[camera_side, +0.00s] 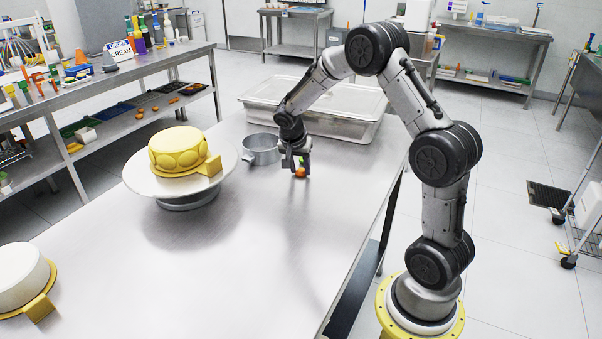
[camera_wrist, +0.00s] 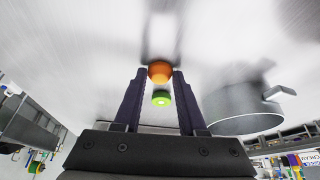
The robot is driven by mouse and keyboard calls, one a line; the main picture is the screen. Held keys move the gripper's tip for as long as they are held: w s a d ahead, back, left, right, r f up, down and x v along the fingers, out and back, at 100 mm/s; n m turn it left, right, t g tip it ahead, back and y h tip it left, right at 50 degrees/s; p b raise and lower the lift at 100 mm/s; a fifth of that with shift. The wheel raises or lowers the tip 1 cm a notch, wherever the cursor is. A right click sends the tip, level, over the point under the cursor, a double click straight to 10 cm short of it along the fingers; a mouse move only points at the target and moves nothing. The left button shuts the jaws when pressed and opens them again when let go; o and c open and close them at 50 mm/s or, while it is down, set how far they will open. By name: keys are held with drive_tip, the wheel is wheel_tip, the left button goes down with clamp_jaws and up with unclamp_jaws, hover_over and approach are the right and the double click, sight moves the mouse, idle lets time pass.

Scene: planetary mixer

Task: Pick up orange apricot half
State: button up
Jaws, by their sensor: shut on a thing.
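The orange apricot half (camera_side: 300,172) is at my gripper's fingertips, low over the steel table. In the wrist view the apricot half (camera_wrist: 160,72) sits between the ends of the two dark fingers. My gripper (camera_side: 298,165) points down and is shut on it; the gripper also shows in the wrist view (camera_wrist: 160,78). A small green round piece (camera_wrist: 161,98) shows between the fingers, nearer the palm than the apricot half. I cannot tell whether the apricot half touches the table.
A metal pot (camera_side: 261,150) stands just left of my gripper. A yellow cake (camera_side: 178,148) sits on a white turntable (camera_side: 146,183) further left. A large lidded steel pan (camera_side: 330,125) lies behind. The table's front middle (camera_side: 240,265) is clear.

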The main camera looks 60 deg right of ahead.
clamp_jaws()
